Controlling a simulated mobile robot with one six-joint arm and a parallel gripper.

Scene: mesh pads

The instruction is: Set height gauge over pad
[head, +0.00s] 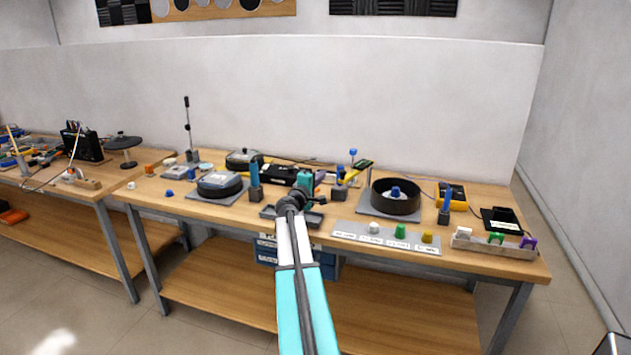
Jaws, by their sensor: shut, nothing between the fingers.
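A thin dark upright post (188,127) on a small base stands at the back left of the bench; it looks like the height gauge, but its details are too small to be sure. A round dark pad-like disc (220,186) with a light top lies on a grey mat at the left. A black ring-shaped part (396,206) with a blue piece inside sits on another grey mat at the right. Which one is the task's pad, I cannot tell. My gripper (306,188) is over the bench's middle, shut and empty, right of the post and between both round parts. My arm partly hides it.
Blue uprights on dark blocks (255,182) stand near the round parts. A labelled plate with coloured knobs (386,237) and a light tray (494,244) line the front right edge. A dark tray (268,212) lies beneath my arm. Free bench top (155,196) shows at the left.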

